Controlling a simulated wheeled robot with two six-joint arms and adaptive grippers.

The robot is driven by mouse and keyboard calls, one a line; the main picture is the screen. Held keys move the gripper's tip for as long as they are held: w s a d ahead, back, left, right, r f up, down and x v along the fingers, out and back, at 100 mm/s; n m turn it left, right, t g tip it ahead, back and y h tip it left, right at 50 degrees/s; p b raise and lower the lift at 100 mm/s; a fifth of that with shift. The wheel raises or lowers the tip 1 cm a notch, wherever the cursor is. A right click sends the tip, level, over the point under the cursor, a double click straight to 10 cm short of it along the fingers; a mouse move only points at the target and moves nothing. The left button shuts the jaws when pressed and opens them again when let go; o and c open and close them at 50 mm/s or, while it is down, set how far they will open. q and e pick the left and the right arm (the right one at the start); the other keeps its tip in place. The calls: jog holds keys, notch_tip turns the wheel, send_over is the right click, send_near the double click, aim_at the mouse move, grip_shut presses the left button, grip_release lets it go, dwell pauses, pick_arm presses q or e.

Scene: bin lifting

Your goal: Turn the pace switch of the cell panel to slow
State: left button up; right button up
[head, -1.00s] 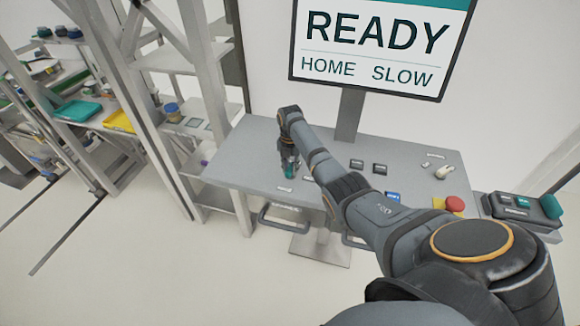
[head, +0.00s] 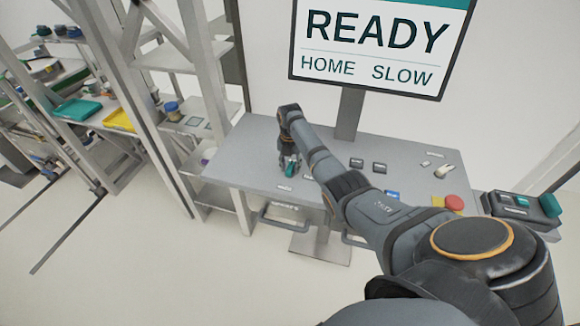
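The cell panel (head: 245,160) is a grey sloped desk with a screen (head: 375,45) above it reading READY, HOME and SLOW. My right gripper (head: 290,166) is at the panel's left end, pointing down. Its fingers look parted, with a small teal knob (head: 291,170) showing between or just beside them; whether they touch it I cannot tell. The knob's label is too small to read, so I cannot confirm that it is the pace switch. My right arm crosses the panel and hides part of its front. My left gripper is not in view.
On the panel are dark buttons (head: 379,168), a pale lever switch (head: 444,171) and a red stop button (head: 454,202). A dark box with teal parts (head: 520,207) sits at the right. A shelf rack with a teal tray (head: 77,110) stands at the left.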

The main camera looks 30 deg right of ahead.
aim_at(290, 167)
dwell(0.3)
notch_tip(290, 167, up, 12)
jog(key=shift+f, duration=0.1)
dwell(0.6)
